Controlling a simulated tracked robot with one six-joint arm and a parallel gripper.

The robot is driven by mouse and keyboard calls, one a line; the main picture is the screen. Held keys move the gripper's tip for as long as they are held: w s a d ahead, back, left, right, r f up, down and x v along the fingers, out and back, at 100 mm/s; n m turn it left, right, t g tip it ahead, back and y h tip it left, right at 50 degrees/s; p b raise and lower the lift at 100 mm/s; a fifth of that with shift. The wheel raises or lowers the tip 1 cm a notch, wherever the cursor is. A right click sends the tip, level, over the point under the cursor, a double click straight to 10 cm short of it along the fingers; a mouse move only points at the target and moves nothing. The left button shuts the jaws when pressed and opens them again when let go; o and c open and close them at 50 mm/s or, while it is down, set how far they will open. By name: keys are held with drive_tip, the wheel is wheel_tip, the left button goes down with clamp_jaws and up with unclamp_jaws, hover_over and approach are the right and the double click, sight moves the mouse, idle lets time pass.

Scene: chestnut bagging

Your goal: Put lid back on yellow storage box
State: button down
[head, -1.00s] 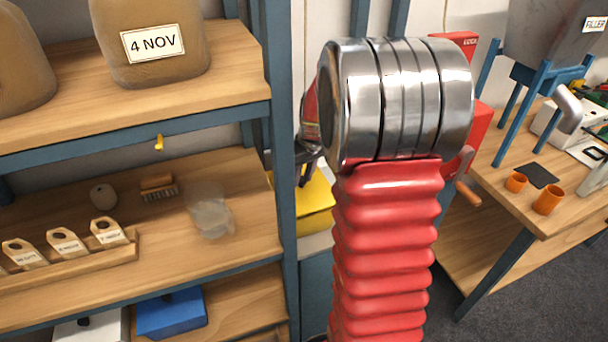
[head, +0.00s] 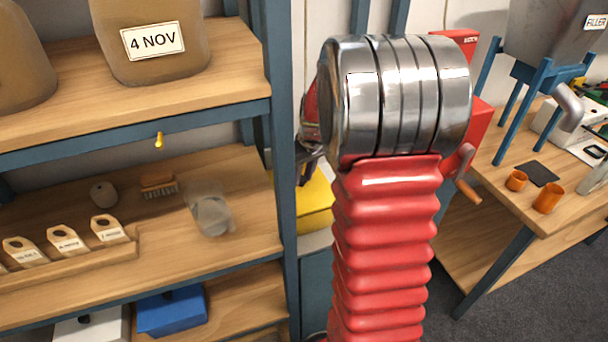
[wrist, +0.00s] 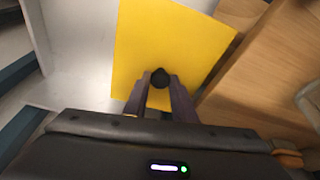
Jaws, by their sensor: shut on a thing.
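A flat yellow lid (wrist: 175,38) fills the upper middle of the wrist view, with a round black knob (wrist: 160,76) on it. My gripper (wrist: 160,84) is shut on this knob, one finger on each side. In the head view, yellow of the storage box or its lid (head: 316,212) shows between the blue shelf post and my red arm. My arm hides much of it, and I cannot tell box from lid there. Whether the lid sits on the box or is held above it cannot be told.
A blue shelf post (head: 284,150) stands just left of the yellow thing. The wooden shelf (head: 250,215) holds a brush (head: 158,186), a clear container (head: 210,213) and tags. A blue box (head: 170,312) is below. A workbench (head: 500,210) stands at the right.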

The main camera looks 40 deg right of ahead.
drive_tip(key=shift+f, duration=0.25)
idle(0.5)
drive_tip(key=c, duration=1.4)
unclamp_jaws()
drive_tip(key=shift+o, duration=0.2)
drive_tip(key=o, duration=0.4)
drive_tip(key=shift+o, duration=0.2)
drive_tip(key=shift+r, duration=0.1)
drive_tip(key=shift+r, duration=3.45)
